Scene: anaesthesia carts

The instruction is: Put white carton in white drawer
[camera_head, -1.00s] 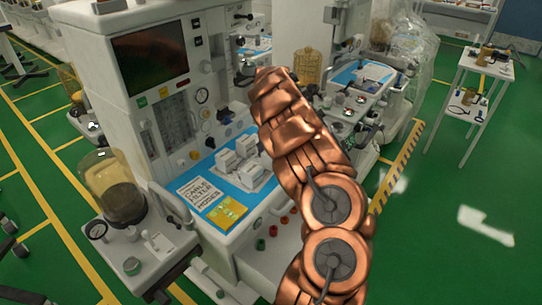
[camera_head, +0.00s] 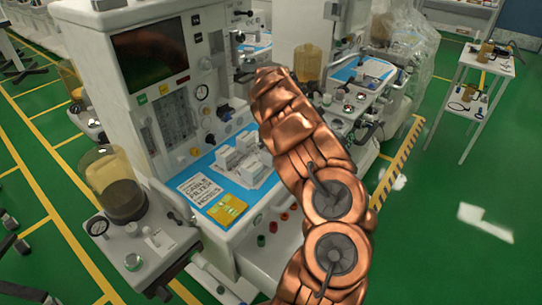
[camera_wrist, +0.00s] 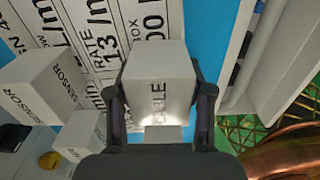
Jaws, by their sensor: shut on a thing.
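In the wrist view, a white carton (camera_wrist: 158,62) marked "CABLE" sits between the two dark fingers of my gripper (camera_wrist: 160,95). The fingers press on its left and right sides. White cartons marked "SENSOR" (camera_wrist: 40,82) lie to its left, and another small white carton (camera_wrist: 82,135) is below them. In the head view, several white cartons (camera_head: 228,157) stand on the blue worktop of the cart. My copper arm hides my gripper there. I cannot make out an open white drawer in either view.
The blue worktop (camera_head: 190,168) also holds a printed white sheet (camera_head: 201,189) and a yellow packet (camera_head: 227,209). An amber canister (camera_head: 122,195) stands at the left. A white side table (camera_head: 488,62) is at the far right. Green floor (camera_head: 450,220) is clear at right.

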